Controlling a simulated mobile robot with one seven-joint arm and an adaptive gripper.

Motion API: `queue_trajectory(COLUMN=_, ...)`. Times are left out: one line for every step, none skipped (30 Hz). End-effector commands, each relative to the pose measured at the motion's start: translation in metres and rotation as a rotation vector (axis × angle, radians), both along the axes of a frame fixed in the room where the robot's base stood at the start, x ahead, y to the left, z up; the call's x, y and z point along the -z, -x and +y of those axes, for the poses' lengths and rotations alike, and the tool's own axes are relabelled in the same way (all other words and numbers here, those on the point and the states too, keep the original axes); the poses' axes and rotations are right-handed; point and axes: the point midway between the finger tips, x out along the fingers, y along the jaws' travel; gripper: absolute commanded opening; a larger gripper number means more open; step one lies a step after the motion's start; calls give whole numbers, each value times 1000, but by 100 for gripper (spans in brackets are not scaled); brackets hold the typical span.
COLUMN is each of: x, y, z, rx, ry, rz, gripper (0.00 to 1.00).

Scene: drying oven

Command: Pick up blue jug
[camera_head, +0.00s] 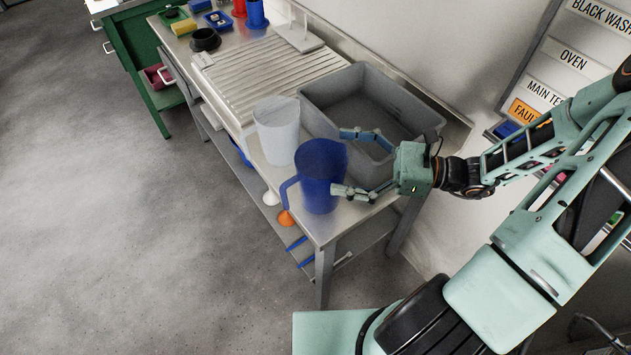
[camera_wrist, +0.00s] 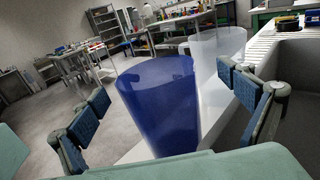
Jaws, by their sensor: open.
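The blue jug (camera_head: 320,178) stands upright near the front end of the metal bench, its handle pointing left in the head view. In the wrist view the blue jug (camera_wrist: 163,105) fills the middle, between the two fingers. My gripper (camera_head: 350,163) is open, its fingers reaching left from the right side of the jug. In the head view one finger is by the jug's lower right side and the other is behind its upper right. In the wrist view my gripper (camera_wrist: 165,115) shows a finger on each side of the jug, with no clear grip on it.
A clear whitish jug (camera_head: 277,130) stands just behind the blue jug; it also shows in the wrist view (camera_wrist: 217,55). A grey basin (camera_head: 318,87) lies close on the right. The bench's front edge (camera_head: 335,232) is near. Open floor (camera_head: 130,230) lies left.

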Motion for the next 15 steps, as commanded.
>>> queue_trajectory(x=-1, y=1, z=6, rx=-3, ry=-1, rz=1, gripper=95)
queue_trajectory(x=-2, y=1, z=11, rx=-4, ry=-1, rz=1, gripper=95)
queue_trajectory(x=-3, y=2, z=17, rx=-5, ry=-2, rz=1, gripper=95)
queue_trajectory(x=-3, y=2, z=22, rx=-4, ry=-2, rz=1, gripper=95)
queue_trajectory(x=-3, y=2, z=27, rx=-4, ry=-1, rz=1, gripper=95)
queue_trajectory(x=-4, y=2, z=33, rx=-5, ry=-2, rz=1, gripper=95)
queue_trajectory(x=-3, y=1, z=37, rx=-4, ry=-1, rz=0, gripper=95)
queue_trajectory(x=-3, y=0, z=40, rx=-3, ry=-1, rz=0, gripper=95)
queue_trajectory(x=-3, y=-1, z=44, rx=-4, ry=0, rz=-1, gripper=95)
queue_trajectory(x=-3, y=-1, z=47, rx=-4, ry=0, rz=-1, gripper=95)
queue_trajectory(x=-2, y=-2, z=48, rx=-3, ry=1, rz=-1, gripper=95)
queue_trajectory(x=-2, y=-2, z=49, rx=-2, ry=1, rz=-1, gripper=95)
queue_trajectory(x=-2, y=-2, z=50, rx=-2, ry=1, rz=-1, gripper=95)
queue_trajectory(x=-2, y=-3, z=50, rx=-1, ry=1, rz=-1, gripper=95)
queue_trajectory(x=-2, y=-3, z=50, rx=-1, ry=1, rz=-1, gripper=95)
